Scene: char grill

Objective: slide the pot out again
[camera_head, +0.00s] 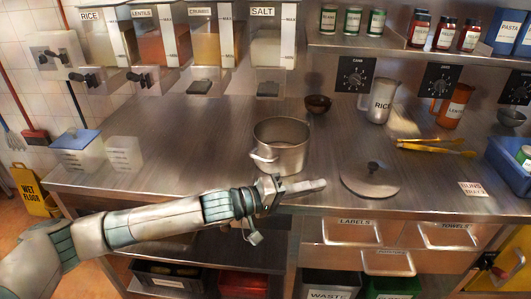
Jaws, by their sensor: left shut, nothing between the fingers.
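A steel pot (281,152) stands upright and uncovered on the metal counter, near its front edge. One white-looking handle shows at its left side. My left gripper (318,185) is shut and empty, just in front and to the right of the pot, with its fingers pointing right. I cannot tell if the wrist touches the pot's lower front. A round grey lid (370,178) with a dark knob lies flat on the counter right of the left gripper. My right gripper is not in view.
A small dark bowl (317,104) is behind the pot. A rice jug (378,102) and yellow tongs (436,146) are at the right. Clear containers (80,154) stand at the left. Dispensers (217,38) hang above the back.

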